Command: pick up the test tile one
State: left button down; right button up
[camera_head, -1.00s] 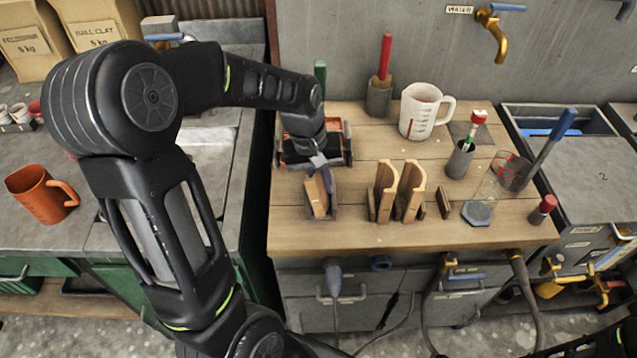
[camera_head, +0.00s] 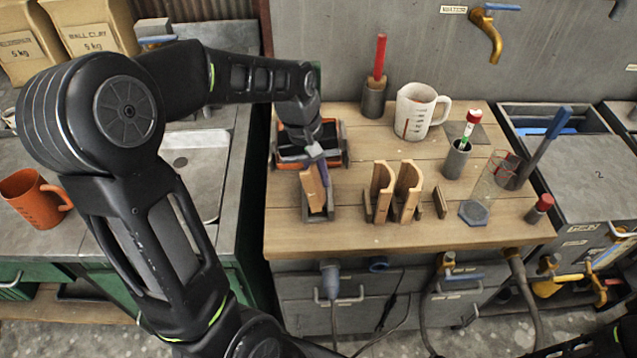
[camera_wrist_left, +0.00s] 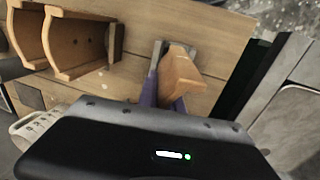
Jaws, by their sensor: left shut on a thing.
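The test tile (camera_head: 312,188), a tan upright slab, stands in or just above a small grey holder (camera_head: 331,203) at the left of the wooden bench. My left gripper (camera_head: 322,172) is shut on the tile from above and behind. In the left wrist view, the tile (camera_wrist_left: 181,76) shows between the purple fingers of the left gripper (camera_wrist_left: 164,92), with part of the grey holder (camera_wrist_left: 157,55) beside it. I cannot tell whether the tile's lower end still touches the holder. My right gripper is not in view.
Two curved tan tiles (camera_head: 382,190) (camera_head: 407,190) stand right of the holder. An orange-edged tray (camera_head: 337,158) lies behind it. A white mug (camera_head: 414,112), a red-handled tool (camera_head: 379,58) and a grey cup (camera_head: 457,160) stand farther back. The front strip of the bench (camera_head: 380,238) is clear.

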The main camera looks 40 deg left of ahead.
pick_arm(q)
jog(key=s+d+b, duration=0.3)
jog(key=s+d, duration=0.8)
jog(key=s, duration=0.3)
jog(key=shift+s+r, duration=0.2)
jog(key=shift+r, duration=0.2)
jog(key=w+a+r+p, duration=0.2)
jog(key=w+a, duration=0.1)
jog(key=w, duration=0.2)
jog(key=w+a+r+y+p, duration=0.1)
jog(key=w+a+r+p, duration=0.1)
jog(key=w+a, duration=0.2)
jog(key=w+a+r+y+p, duration=0.1)
jog(key=w+a+r+p, duration=0.1)
jog(key=w, duration=0.4)
jog(key=shift+w+a+r+g, duration=0.15)
jog(key=shift+a+r+g, duration=0.25)
jog(key=shift+a, duration=0.45)
notch_tip(320, 180, down, 10)
jog(key=b, duration=0.7)
jog(key=shift+f+b, duration=0.1)
jog(key=shift+b, duration=0.2)
